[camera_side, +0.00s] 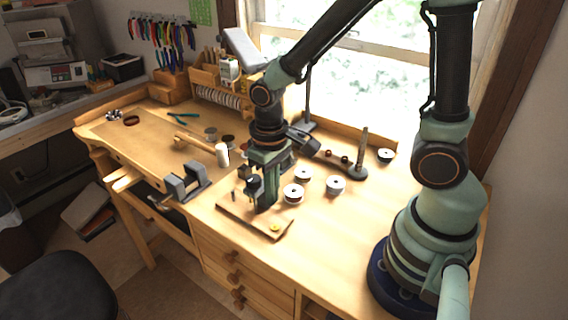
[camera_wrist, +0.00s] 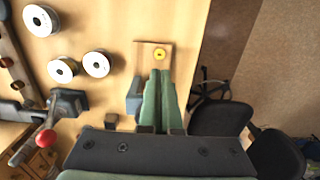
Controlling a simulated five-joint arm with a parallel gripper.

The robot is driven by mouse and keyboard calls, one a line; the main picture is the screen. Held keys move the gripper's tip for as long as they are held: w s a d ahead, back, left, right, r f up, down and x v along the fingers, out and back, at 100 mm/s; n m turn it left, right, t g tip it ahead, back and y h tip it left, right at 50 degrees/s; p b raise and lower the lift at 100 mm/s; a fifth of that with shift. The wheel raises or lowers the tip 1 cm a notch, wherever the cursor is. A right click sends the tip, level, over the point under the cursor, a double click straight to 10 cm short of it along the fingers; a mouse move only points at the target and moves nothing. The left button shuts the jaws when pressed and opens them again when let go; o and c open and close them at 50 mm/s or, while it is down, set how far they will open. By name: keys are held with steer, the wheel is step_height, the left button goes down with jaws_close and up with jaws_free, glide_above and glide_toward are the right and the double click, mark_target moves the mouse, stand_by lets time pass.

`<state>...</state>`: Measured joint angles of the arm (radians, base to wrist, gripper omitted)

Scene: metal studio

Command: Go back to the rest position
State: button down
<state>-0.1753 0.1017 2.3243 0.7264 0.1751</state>
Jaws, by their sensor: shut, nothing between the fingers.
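My gripper (camera_side: 266,207) is shut and empty, pointing down over a small wooden board (camera_side: 240,213) on the workbench. In the wrist view its two green fingers (camera_wrist: 160,74) lie together, with their tips over the board (camera_wrist: 145,55). A yellow round piece (camera_side: 275,227) lies at the board's near right corner; it also shows in the wrist view (camera_wrist: 159,53) just beyond the fingertips. A dark block-like piece (camera_side: 253,185) stands close beside the fingers. I cannot tell whether the fingertips touch the board.
Several white spools (camera_side: 293,193) stand right of the board. A grey vise (camera_side: 185,182) and a pale-headed mallet (camera_side: 221,154) are to the left. A stand with a post (camera_side: 360,165) is behind right. The bench front right (camera_side: 325,245) is clear.

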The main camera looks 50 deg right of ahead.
steer(key=d+r+t, duration=0.2)
steer(key=r+t, duration=0.1)
steer(key=r, duration=0.5)
steer(key=s+d+r+t, duration=0.1)
steer(key=d+r+t, duration=0.1)
steer(key=r, duration=0.6)
steer(key=shift+s+d+t, duration=0.2)
steer(key=shift+d+t, duration=0.2)
steer(key=shift+d, duration=0.25)
